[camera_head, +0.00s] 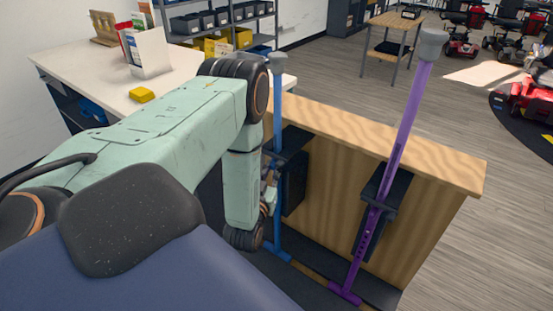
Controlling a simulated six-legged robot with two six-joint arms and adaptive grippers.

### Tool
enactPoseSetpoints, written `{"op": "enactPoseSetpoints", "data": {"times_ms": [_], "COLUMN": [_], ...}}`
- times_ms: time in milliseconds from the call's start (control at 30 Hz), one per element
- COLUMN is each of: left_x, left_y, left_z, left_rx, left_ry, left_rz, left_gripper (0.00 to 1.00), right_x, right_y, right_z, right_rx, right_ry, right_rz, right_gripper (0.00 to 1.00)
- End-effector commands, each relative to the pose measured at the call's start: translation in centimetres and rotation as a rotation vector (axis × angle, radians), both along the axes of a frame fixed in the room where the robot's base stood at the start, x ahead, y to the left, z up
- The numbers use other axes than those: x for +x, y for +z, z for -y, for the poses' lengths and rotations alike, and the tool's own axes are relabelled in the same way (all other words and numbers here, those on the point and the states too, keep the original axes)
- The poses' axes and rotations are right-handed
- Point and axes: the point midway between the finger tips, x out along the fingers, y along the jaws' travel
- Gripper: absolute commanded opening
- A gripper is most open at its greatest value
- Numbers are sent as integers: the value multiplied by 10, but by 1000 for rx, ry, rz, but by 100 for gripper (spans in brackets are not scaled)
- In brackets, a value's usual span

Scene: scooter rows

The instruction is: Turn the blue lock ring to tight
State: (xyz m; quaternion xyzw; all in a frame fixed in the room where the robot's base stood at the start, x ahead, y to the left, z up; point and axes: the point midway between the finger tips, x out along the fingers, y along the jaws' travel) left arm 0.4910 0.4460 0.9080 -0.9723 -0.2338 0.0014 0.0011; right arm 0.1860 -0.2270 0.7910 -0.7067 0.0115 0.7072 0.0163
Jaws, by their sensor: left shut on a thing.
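A blue post (278,110) with a grey cap stands upright at the front of a wooden stand, held by a dark bracket (290,150). My left arm comes in from the left and bends down beside this post. My left gripper (269,193) is at the post's lower half and is shut there, on the blue lock ring as far as I can tell. The ring itself is hidden by the gripper and arm, and its turn position cannot be read. My right gripper is not in view.
A purple post (405,125) with a grey cap leans in its own bracket to the right on the wooden stand (440,175). A white counter (75,65) with a yellow block (142,94) is behind my arm. Open floor lies right, with red scooters beyond.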

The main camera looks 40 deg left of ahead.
Motion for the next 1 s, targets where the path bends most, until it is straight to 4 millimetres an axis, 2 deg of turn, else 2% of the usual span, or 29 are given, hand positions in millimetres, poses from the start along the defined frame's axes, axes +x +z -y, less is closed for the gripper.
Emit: {"op": "enactPoseSetpoints", "data": {"times_ms": [33, 100, 400, 700, 1000], "left_x": [-2, -3, -5, -5, -5], "left_y": [5, 5, 3, 2, 1], "left_z": [-5, -7, -15, -19, -20], "left_rx": [3, 4, 4, 3, 1], "left_ry": [-28, -75, -245, -338, -358], "left_rz": [2, 1, 2, 2, 2], "left_gripper": [0, 0, 0, 0, 0], "right_x": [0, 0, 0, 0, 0], "right_y": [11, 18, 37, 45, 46], "right_z": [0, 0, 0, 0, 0], "right_rx": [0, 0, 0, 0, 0], "right_ry": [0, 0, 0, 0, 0], "right_rz": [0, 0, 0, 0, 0], "right_gripper": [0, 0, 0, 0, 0]}}
